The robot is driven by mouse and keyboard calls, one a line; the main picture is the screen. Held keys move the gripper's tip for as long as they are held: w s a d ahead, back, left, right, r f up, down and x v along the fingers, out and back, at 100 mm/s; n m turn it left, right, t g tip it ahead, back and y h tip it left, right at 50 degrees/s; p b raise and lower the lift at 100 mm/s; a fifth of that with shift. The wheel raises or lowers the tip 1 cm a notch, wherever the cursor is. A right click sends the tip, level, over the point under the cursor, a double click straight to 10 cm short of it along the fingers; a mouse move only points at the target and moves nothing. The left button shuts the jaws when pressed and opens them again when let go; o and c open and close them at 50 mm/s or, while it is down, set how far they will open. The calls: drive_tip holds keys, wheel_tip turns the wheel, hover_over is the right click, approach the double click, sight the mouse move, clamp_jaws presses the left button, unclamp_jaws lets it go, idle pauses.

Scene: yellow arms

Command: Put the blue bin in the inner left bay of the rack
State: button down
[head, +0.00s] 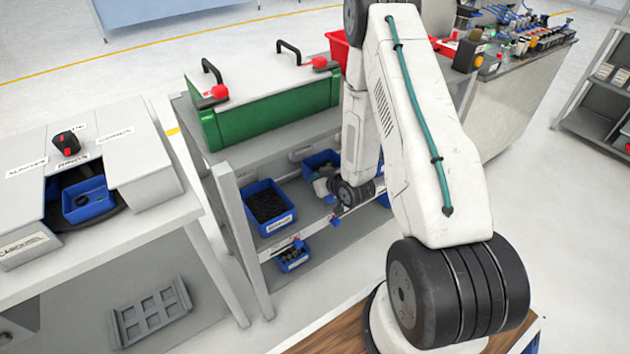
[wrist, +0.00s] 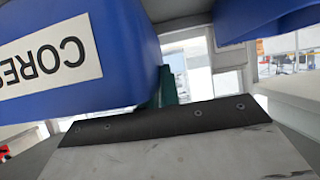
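Several blue bins are in view. A blue bin of dark parts (head: 269,207) stands at the left of the rack's shelf, a white label on its front. A second blue bin (head: 320,163) stands further in, partly hidden by my arm. A small blue bin (head: 291,258) sits lower, below the shelf edge. Another blue bin (head: 87,201) sits in the grey carousel on the left table. In the wrist view, a blue bin labelled CORES (wrist: 118,75) appears upside down, very close.
The rack (head: 228,215) has a grey post at its left front. A green case (head: 270,113) with black handles lies on its top. A grey compartment tray (head: 150,312) lies on the floor beneath the left table. Another blue bin (wrist: 265,18) hangs over the wrist view's top right.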

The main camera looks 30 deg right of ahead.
drive_tip(key=shift+w+d+f, duration=0.1)
drive_tip(key=shift+w+f, duration=0.05)
drive_tip(key=shift+w, duration=0.55)
drive_tip(key=shift+w+d+f, duration=0.1)
drive_tip(key=shift+w, duration=0.6)
drive_tip(key=shift+f, duration=1.6)
drive_tip(key=shift+f, duration=0.15)
drive_tip(key=c, duration=1.6)
unclamp_jaws()
drive_tip(key=shift+c, duration=0.2)
drive_tip(key=shift+s, duration=0.1)
drive_tip(key=v, duration=1.2)
